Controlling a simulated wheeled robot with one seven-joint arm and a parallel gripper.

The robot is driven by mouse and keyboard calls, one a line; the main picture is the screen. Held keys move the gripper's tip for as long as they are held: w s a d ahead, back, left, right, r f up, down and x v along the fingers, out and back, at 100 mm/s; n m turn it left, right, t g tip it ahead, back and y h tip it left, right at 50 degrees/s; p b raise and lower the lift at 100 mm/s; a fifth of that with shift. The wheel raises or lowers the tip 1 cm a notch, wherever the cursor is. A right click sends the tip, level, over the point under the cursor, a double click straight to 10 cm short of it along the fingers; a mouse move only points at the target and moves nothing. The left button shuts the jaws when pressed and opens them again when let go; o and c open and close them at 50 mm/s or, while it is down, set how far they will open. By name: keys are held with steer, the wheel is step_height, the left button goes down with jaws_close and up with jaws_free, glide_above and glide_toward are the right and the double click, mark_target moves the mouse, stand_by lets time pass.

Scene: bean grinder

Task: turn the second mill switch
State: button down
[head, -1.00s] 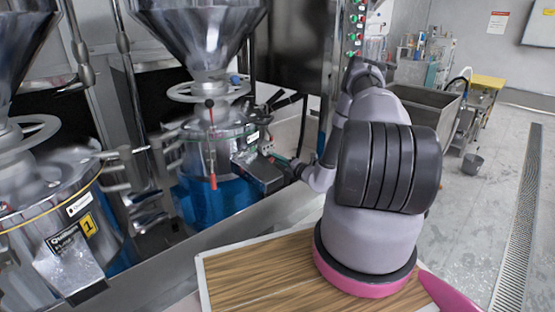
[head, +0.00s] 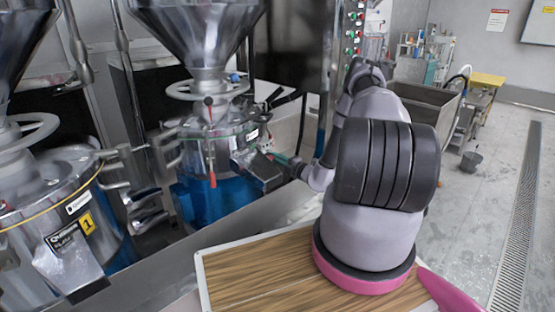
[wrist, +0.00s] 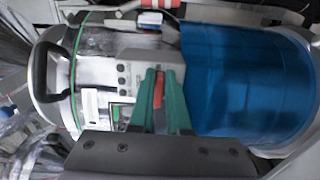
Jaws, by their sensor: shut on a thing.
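The second mill (head: 205,140) stands at the centre left of the head view, a steel body with a large hopper above and a blue lower part. In the wrist view its blue part (wrist: 250,85) lies to the right and its steel body with a grey control panel (wrist: 122,72) to the left. My gripper (wrist: 159,78) has green fingers shut on a small red switch (wrist: 159,90) beside the panel. The fingers hide most of the switch, so its angle is unclear. In the head view my gripper (head: 280,159) is small and partly hidden by my arm, at the mill's right side.
A first mill marked 1 (head: 65,220) stands at the left. A red-tipped lever (head: 212,180) hangs on the second mill's front. A wooden board (head: 245,280) is below my arm. A steel basin (head: 425,110) stands behind; the floor at right is open.

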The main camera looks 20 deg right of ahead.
steer(key=shift+w+a+r, duration=0.1)
steer(key=shift+w, duration=0.05)
steer(key=c, duration=0.9)
jaws_free()
steer(key=v, duration=1.1)
steer(key=shift+a, duration=0.1)
